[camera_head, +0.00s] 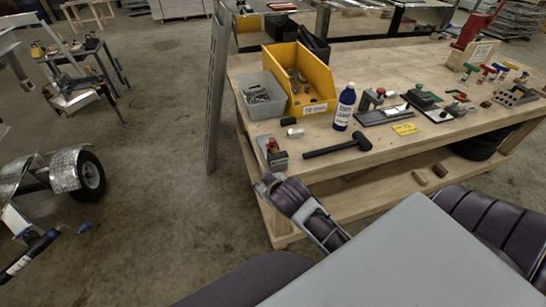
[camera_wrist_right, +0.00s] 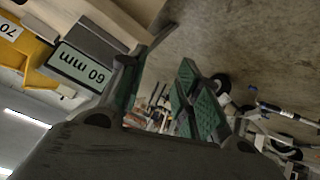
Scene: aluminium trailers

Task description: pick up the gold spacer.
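I cannot make out a gold spacer for certain in either view. The workbench (camera_head: 330,165) carries many small parts, too small to tell apart. My right gripper (camera_head: 268,183) is just off the bench's near left corner, beside a small grey block with a red top (camera_head: 276,154). In the right wrist view my right gripper (camera_wrist_right: 158,95) shows two green-padded fingers spread apart with nothing between them. A grey block with a "60 mm" label (camera_wrist_right: 80,67) is beside its left finger. My left gripper is not in view.
A yellow bin (camera_head: 318,108), a grey bin (camera_head: 252,114), a blue-white bottle (camera_head: 344,107) and a black mallet (camera_head: 338,146) stand or lie on the bench. A tall metal panel (camera_head: 216,90) stands at its left. Open floor lies left, before a trailer wheel (camera_head: 90,174).

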